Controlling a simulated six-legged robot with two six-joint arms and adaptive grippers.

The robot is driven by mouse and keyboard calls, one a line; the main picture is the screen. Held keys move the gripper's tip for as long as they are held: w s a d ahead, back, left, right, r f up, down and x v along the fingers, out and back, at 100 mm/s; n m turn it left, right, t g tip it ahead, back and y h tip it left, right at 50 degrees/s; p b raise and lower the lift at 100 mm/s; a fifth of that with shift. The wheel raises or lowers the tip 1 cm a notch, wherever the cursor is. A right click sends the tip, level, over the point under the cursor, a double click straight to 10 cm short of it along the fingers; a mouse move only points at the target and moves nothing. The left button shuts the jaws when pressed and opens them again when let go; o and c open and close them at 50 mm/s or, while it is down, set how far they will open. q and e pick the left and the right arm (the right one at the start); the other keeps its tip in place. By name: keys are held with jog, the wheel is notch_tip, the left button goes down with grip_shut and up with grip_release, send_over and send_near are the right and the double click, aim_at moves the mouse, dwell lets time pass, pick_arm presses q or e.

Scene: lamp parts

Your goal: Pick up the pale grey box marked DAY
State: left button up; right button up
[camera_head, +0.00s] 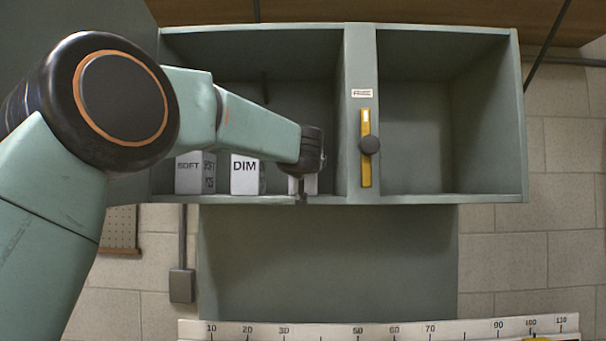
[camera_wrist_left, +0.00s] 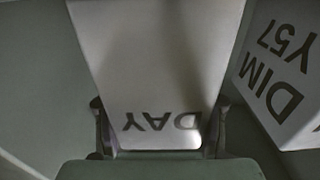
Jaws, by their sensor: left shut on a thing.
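The pale grey box marked DAY (camera_wrist_left: 160,70) fills the middle of the left wrist view, its letters upside down there. My left gripper (camera_wrist_left: 158,128) has one finger on each side of it and is shut on it. In the head view my left gripper (camera_head: 303,184) is at the front of the left compartment of the green shelf (camera_head: 420,199), right of the DIM box. The DAY box is mostly hidden there by the gripper. I cannot tell if the box touches the shelf floor. My right gripper is not in view.
The white DIM box (camera_head: 245,175) stands just left of my left gripper, and the SOFT box (camera_head: 194,174) stands further left. A divider with a yellow strip and dark knob (camera_head: 369,146) is to the right. The right compartment looks empty. A ruler (camera_head: 380,330) lies in front.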

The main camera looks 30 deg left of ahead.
pick_arm(q)
jog(key=shift+s+r, duration=0.1)
jog(key=shift+c, duration=0.2)
jog(key=shift+w, duration=0.25)
jog(key=shift+w+r, duration=0.1)
jog(key=r+p, duration=0.1)
jog(key=r, duration=0.1)
jog(key=r+p, duration=0.2)
jog(key=r, duration=0.1)
jog(key=r+p, duration=0.2)
jog(key=shift+s+r, duration=0.3)
jog(key=shift+r, duration=0.1)
jog(key=shift+w+r, duration=0.3)
jog(key=shift+r, duration=0.6)
